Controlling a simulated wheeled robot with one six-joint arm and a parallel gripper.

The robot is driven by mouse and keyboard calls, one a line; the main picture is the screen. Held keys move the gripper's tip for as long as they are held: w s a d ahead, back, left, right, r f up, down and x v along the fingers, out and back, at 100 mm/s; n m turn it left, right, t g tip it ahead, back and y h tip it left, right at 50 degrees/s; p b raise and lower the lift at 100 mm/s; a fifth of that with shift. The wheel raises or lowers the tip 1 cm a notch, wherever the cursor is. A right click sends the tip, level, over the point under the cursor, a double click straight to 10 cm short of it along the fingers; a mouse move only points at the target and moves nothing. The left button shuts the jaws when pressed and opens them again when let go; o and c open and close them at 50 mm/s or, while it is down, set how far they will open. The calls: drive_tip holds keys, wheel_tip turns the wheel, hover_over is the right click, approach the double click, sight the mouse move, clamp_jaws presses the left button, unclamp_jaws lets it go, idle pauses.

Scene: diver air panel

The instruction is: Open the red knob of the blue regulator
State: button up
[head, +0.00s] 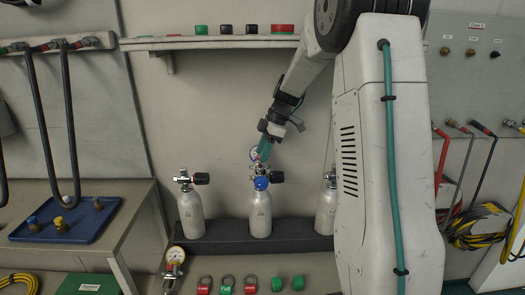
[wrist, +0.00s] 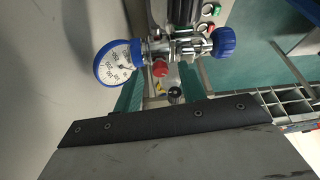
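The blue regulator sits on top of the middle grey cylinder (head: 260,215). In the head view its blue knob (head: 261,183) faces me. In the wrist view I see its blue-rimmed gauge (wrist: 119,62), its red knob (wrist: 160,69) and its blue knob (wrist: 223,42). My gripper (head: 262,153) has teal fingers and reaches down over the regulator from above. In the wrist view the fingers stand apart, one on each side of the red knob. I cannot tell whether they touch it. The fingers are partly hidden behind the dark-edged body at the bottom.
Grey cylinders stand on each side, left (head: 191,212) and right (head: 326,210), the right one partly behind my arm. A loose gauge (head: 175,257) and several red and green tags lie below. A shelf (head: 225,42) runs above. A blue tray (head: 45,237) lies at left.

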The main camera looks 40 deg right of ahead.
drive_tip(key=shift+d+r, duration=0.2)
drive_tip(key=shift+r, duration=0.2)
drive_tip(key=s+d, duration=0.5)
drive_tip(key=d, duration=0.6)
drive_tip(key=shift+s+a+r, duration=0.1)
drive_tip(key=shift+r, duration=0.05)
